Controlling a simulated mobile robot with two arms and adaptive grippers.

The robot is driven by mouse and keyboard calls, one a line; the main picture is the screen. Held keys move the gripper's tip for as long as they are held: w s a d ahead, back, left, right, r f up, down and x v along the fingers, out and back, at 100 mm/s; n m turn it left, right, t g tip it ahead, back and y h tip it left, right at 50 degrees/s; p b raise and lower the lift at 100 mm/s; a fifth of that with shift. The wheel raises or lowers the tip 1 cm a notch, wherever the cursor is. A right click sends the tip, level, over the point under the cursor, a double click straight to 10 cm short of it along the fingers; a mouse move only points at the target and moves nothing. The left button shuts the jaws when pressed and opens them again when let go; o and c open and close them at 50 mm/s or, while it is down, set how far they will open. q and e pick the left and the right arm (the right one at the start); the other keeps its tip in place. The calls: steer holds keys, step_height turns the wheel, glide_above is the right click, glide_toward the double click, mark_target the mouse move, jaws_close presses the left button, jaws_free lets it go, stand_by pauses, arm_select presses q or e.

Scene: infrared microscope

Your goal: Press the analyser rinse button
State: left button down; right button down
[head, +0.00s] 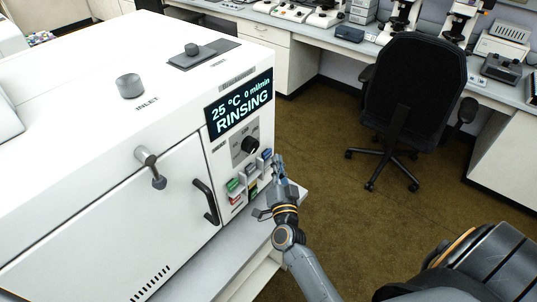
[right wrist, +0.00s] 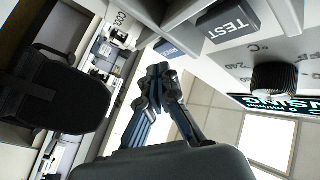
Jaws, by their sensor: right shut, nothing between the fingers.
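The white analyser (head: 110,150) fills the left of the head view. Its display (head: 240,104) reads "25 °C 0 ml/min RINSING". Below the display is a dark knob (head: 250,145) and a row of buttons: a green one (head: 233,184), a grey one (head: 252,170) and a blue one (head: 267,154). In the right wrist view a dark button (right wrist: 227,22) reads "TEST", and the blue button (right wrist: 168,48) has lettering too small to read. My right gripper (head: 278,162) is shut and empty, its tips at the blue button; I cannot tell whether they touch. My left gripper is out of view.
A door handle (head: 206,201) and a lever (head: 150,167) stick out from the analyser's front. The bench edge (head: 225,265) runs below it. A black office chair (head: 415,95) stands on the brown carpet, with open floor between it and the analyser.

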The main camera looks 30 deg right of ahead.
steer(key=s, duration=0.1)
steer(key=s+d, duration=0.1)
steer(key=s, duration=0.1)
steer(key=s+d+p, duration=0.1)
steer(key=shift+s, duration=0.35)
stand_by(0.8)
